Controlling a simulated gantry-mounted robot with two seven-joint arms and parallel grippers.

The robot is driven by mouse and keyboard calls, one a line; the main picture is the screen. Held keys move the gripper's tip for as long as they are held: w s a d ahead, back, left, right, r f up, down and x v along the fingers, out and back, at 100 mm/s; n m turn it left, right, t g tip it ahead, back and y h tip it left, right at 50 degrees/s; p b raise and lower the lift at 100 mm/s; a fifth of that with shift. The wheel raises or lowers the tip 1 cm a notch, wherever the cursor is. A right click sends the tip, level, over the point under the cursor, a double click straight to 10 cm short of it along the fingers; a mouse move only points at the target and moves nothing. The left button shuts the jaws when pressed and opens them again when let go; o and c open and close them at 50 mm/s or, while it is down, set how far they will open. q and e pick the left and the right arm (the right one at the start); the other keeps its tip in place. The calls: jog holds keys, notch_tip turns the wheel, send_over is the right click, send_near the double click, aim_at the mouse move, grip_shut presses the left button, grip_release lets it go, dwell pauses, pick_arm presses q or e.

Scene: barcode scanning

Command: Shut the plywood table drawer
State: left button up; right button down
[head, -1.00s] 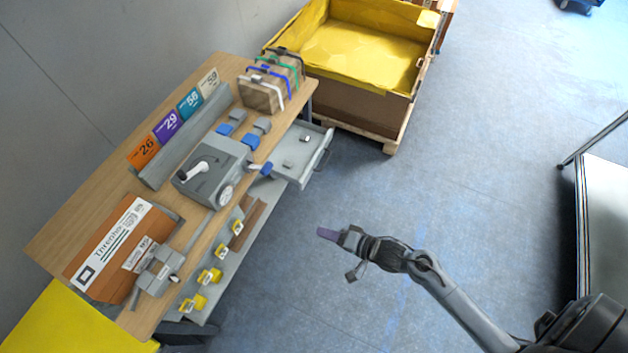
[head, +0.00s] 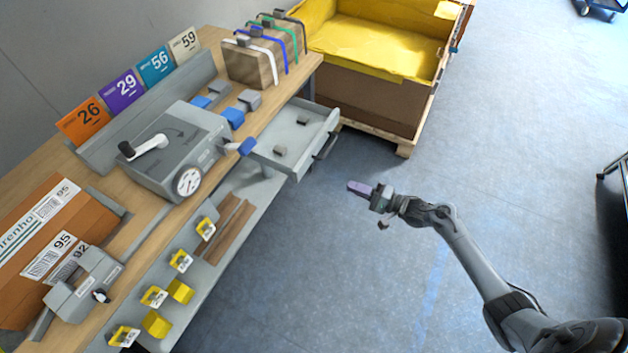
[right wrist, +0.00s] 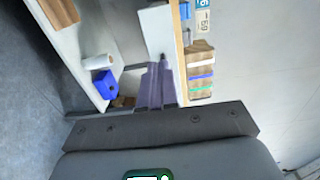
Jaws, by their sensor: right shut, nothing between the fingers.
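The plywood table (head: 225,150) runs along the left of the head view. Its grey drawer (head: 262,160) is pulled out from under the far end of the top, with small grey pieces inside. Its dark handle (head: 325,146) is on the front facing the open floor. My right gripper (head: 352,186) is shut and empty, in front of and slightly nearer than the drawer, apart from the handle in the head view. Its purple fingers (right wrist: 155,85) are together in the right wrist view, where they partly hide what lies beyond. My left gripper is not in view.
A grey crank machine (head: 175,150) and a strapped wooden box (head: 262,62) stand on the tabletop. A yellow-lined crate on a pallet (head: 375,100) stands beyond the drawer. Yellow blocks line the lower shelf (head: 215,255).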

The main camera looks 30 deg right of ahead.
aim_at(305, 166)
jog(key=b+x, duration=0.5)
jog(key=x, duration=0.8)
jog(key=shift+w+d+f, duration=0.1)
jog(key=shift+w, duration=0.2)
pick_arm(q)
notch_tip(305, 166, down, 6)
pick_arm(e)
jog(key=shift+w+a, duration=0.3)
jog(key=shift+w, duration=0.25)
jog(key=shift+w, duration=0.1)
